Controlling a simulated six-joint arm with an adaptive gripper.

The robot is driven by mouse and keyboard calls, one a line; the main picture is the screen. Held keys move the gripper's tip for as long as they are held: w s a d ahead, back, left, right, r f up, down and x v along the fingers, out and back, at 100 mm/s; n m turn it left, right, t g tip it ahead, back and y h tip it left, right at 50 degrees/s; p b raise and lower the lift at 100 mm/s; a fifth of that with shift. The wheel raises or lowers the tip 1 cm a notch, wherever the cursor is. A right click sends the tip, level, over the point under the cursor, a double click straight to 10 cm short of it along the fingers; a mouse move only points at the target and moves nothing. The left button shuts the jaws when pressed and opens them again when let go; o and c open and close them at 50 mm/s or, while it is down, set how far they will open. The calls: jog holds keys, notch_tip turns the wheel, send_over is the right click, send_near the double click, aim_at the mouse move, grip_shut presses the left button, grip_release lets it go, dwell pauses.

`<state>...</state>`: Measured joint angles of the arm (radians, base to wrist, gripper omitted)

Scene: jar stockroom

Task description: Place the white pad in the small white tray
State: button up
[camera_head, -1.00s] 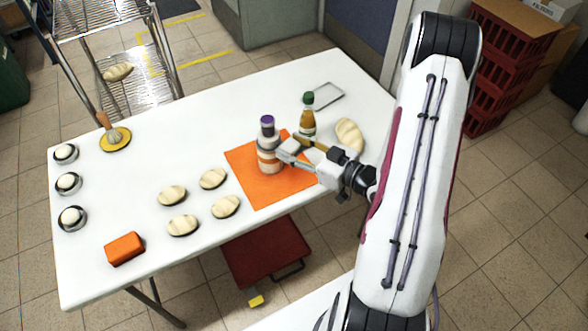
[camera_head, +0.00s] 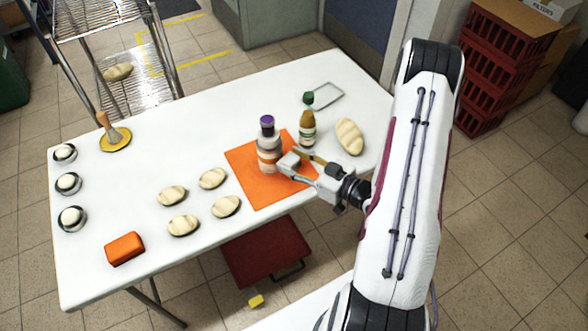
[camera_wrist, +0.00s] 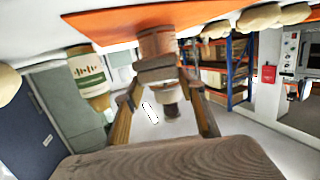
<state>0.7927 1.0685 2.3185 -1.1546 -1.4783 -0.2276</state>
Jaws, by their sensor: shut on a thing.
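My gripper (camera_head: 294,162) is shut on a small light-grey block, which looks to be the white pad (camera_head: 289,160). It holds the pad over the orange mat, close to the purple-capped jar; whether they touch is unclear. In the wrist view the pad (camera_wrist: 156,70) shows as a brownish-grey block between the fingertips, partly in front of the jar. The small white tray (camera_head: 341,96) lies flat at the back right of the table, behind the green-capped bottle, with a thin grey rim. It looks empty, with its left part hidden by the bottle.
The purple-capped jar (camera_head: 267,139) stands on the orange mat (camera_head: 255,192). The green-capped bottle (camera_head: 307,128) stands between my gripper and the tray. A bread loaf (camera_head: 349,136) lies right of it. Several rolls and an orange block (camera_head: 124,248) lie left; the table's back middle is clear.

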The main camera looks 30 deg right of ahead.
jog(key=shift+f, duration=2.05)
jog(key=shift+f, duration=0.1)
jog(key=o, duration=1.1)
jog(key=v, duration=1.2)
